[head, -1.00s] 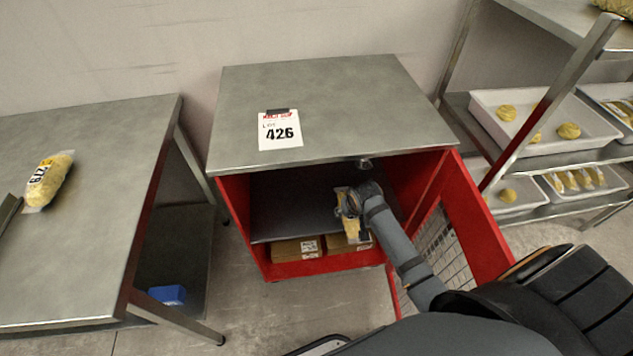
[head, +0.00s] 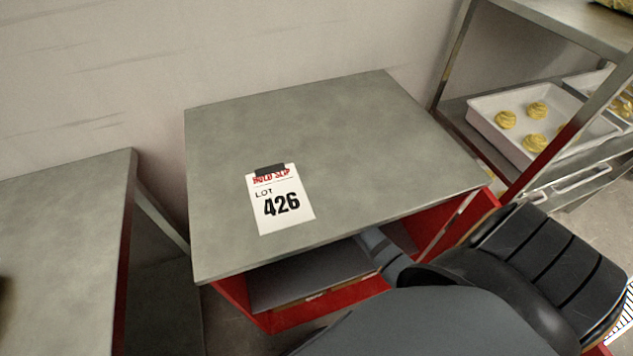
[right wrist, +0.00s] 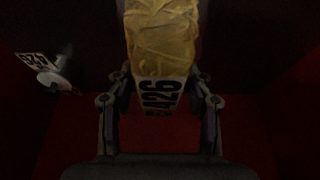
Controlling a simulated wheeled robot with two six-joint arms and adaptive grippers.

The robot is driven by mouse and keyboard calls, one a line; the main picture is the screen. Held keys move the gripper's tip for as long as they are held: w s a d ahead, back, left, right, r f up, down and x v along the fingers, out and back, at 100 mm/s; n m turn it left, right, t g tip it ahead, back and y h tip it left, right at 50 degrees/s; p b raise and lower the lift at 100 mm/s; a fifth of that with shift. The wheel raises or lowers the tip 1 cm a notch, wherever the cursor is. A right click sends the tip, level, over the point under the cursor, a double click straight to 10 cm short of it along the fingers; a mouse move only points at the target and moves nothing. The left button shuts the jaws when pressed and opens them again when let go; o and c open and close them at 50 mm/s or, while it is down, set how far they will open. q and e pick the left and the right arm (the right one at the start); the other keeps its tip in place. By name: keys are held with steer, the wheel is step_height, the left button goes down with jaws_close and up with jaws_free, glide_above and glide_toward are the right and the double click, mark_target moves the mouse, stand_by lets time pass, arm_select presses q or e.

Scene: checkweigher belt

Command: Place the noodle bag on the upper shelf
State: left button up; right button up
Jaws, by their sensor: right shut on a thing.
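The noodle bag (right wrist: 163,45) is yellow with a white end label reading 426. It shows in the dark right wrist view between the fingers of my right gripper (right wrist: 160,100), which is shut on it. In the head view my right arm reaches under the top of the red cabinet (head: 355,312), and the gripper and bag are hidden there. The grey upper shelf (head: 305,278) shows inside the open cabinet. Whether the bag touches the shelf cannot be told. My left gripper is not in view.
The cabinet's grey top (head: 330,125) carries a hold slip (head: 281,200) reading LOT 426. A grey table (head: 65,220) stands left. A rack with a white tray (head: 485,120) of noodle nests stands right. A small labelled item (right wrist: 50,72) shows left in the wrist view.

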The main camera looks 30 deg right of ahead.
steer(key=f, duration=0.3)
steer(key=shift+w, duration=0.2)
steer(key=shift+f, duration=0.4)
step_height(320, 180, down, 3)
steer(key=shift+r+b, duration=0.15)
steer(key=shift+b, duration=0.5)
steer(key=shift+f, duration=0.3)
steer(key=o, duration=1.3)
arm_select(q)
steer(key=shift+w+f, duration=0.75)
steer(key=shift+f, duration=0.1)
arm_select(e)
steer(key=shift+o, duration=0.2)
steer(key=shift+s, duration=0.1)
